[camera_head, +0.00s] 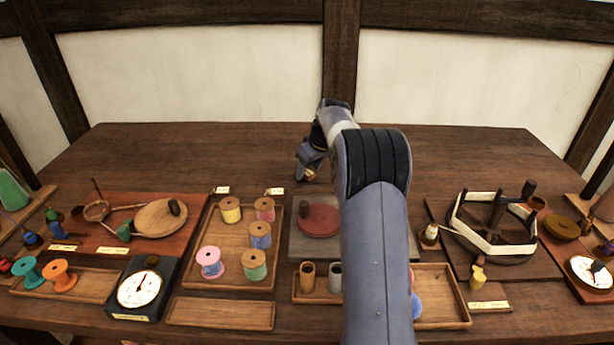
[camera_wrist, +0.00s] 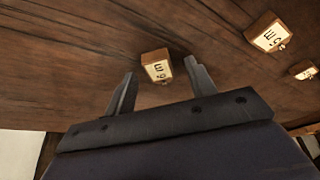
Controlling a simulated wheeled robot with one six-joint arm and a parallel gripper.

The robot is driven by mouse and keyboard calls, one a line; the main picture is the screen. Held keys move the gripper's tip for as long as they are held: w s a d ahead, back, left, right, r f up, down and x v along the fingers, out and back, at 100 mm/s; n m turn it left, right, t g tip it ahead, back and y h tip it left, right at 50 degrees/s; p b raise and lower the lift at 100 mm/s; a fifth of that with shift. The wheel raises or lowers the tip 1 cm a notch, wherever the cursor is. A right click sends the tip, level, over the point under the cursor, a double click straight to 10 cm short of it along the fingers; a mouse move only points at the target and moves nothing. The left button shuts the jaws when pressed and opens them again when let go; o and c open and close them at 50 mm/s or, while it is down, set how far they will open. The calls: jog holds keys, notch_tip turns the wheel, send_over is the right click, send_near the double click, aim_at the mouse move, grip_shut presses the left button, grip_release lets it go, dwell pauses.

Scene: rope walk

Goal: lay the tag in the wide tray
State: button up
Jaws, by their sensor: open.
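A small wooden tag (camera_wrist: 157,66) with a pale marked face lies on the table. It shows in the wrist view between my spread fingertips, with a gap on each side; I cannot tell how far below them it is. My gripper (camera_wrist: 159,72) is open and empty, and in the head view it (camera_head: 307,172) is low over the table behind the trays. Two similar tags (camera_wrist: 268,34) (camera_wrist: 304,70) lie off to the right in the wrist view. A broad wooden tray (camera_head: 194,262) holds several thread spools. A long, shallow empty tray (camera_head: 222,313) lies at the front; which is the wide tray is unclear.
A dial scale (camera_head: 140,288) stands left of the shallow tray. A grey board with a red disc (camera_head: 319,219) is right of the spools. My arm partly hides a right-hand tray (camera_head: 440,290). A winder (camera_head: 494,222) stands further right. The back of the table is clear.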

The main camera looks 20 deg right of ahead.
jog(key=shift+w+f, duration=0.1)
jog(key=shift+f, duration=0.15)
jog(key=c, duration=1.1)
jog(key=shift+r, duration=0.15)
